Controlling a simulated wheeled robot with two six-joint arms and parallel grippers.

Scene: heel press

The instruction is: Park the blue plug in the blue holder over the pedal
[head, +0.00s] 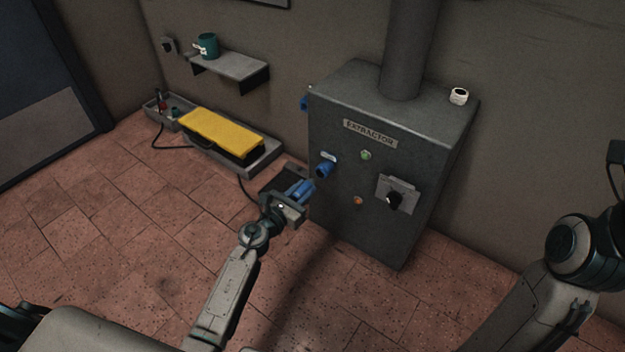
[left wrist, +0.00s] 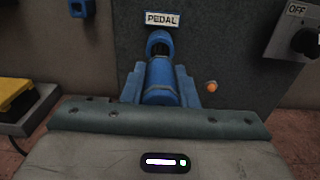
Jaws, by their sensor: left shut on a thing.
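My left gripper (head: 297,199) is shut on the blue plug (head: 299,189), in front of the grey extractor cabinet. In the left wrist view the blue plug (left wrist: 161,80) points away between the fingers, lined up with the round socket (left wrist: 158,43) under the PEDAL label. In the head view the blue socket (head: 325,169) shows a small gap from the plug. A blue holder (head: 304,103) shows at the cabinet's left side and at the top left of the wrist view (left wrist: 80,8). A yellow-topped pedal (head: 222,135) sits low by the wall.
The cabinet (head: 390,160) has a switch (head: 394,196) and green and orange lamps. A wall shelf (head: 230,66) with a teal mug (head: 209,46) stands out above the pedal. A dark cable lies near the pedal. The tiled floor at left is clear.

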